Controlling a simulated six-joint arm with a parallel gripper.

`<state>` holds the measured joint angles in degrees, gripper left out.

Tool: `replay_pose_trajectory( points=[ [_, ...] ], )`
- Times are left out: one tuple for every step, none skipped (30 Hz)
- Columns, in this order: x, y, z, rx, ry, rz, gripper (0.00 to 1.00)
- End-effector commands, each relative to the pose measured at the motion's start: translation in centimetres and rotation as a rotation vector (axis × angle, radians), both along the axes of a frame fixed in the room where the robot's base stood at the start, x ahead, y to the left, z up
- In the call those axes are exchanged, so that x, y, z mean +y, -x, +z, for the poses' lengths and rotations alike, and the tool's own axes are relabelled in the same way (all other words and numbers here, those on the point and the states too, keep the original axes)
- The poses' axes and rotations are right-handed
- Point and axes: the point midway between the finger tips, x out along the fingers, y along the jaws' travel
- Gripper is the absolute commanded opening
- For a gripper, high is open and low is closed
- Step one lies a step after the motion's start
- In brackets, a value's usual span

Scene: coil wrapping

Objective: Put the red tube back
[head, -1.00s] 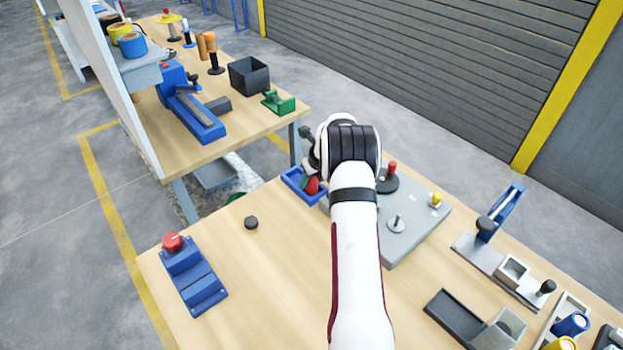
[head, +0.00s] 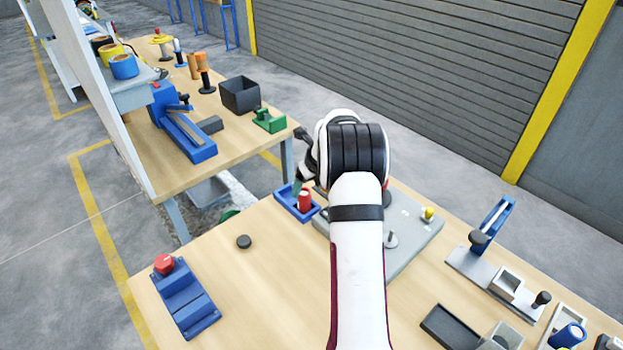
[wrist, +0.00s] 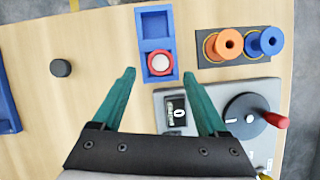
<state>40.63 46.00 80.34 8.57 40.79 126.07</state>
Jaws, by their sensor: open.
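The red tube (head: 304,199) stands upright in one compartment of the blue tray (head: 286,194). In the wrist view the tube (wrist: 159,63) is seen from above, with a pale round top, in the near compartment of the tray (wrist: 155,24); the far compartment is empty. My gripper (wrist: 158,76) is open, with its two teal fingers spread on either side of the line to the tube and nothing between them. In the head view my arm hides most of the gripper.
A grey winding machine (wrist: 190,112) with a counter and a red-handled crank (wrist: 275,120) stands close to the tray. Orange (wrist: 223,44) and blue (wrist: 265,42) spools stand beyond it. A black knob (wrist: 61,68) lies on clear wood to the left.

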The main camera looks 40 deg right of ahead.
Motion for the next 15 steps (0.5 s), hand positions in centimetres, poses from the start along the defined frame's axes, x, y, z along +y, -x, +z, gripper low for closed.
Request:
replay_pose_trajectory(
  points=[
    [0.0, 0.4, 1.2, -0.003, 0.002, -0.001, 0.76],
    [0.1, 0.7, 1.9, -0.003, 0.002, -0.001, 0.76],
    [0.1, 1.0, 2.6, -0.003, 0.002, -0.001, 0.76],
    [0.2, 1.2, 3.1, -0.002, 0.002, -0.001, 0.76],
    [0.2, 1.4, 3.6, -0.002, 0.002, -0.001, 0.76],
    [0.2, 1.6, 4.1, -0.002, 0.002, -0.001, 0.76],
    [0.3, 1.7, 4.3, -0.002, 0.001, -0.001, 0.76],
    [0.3, 1.8, 4.5, -0.001, 0.0, -0.001, 0.76],
    [0.4, 1.9, 4.7, -0.001, 0.0, -0.001, 0.76],
    [0.4, 1.9, 4.8, 0.0, 0.0, -0.001, 0.76],
    [0.4, 2.0, 4.8, 0.0, 0.0, -0.001, 0.76],
    [0.4, 2.0, 4.8, 0.0, 0.001, 0.002, 0.76],
    [0.8, 2.0, 5.0, 0.002, 0.004, 0.017, 0.76],
    [1.5, 1.9, 5.4, 0.007, 0.012, 0.055, 0.76],
    [3.5, 2.0, 6.5, 0.02, 0.032, 0.152, 0.76]
  ],
)
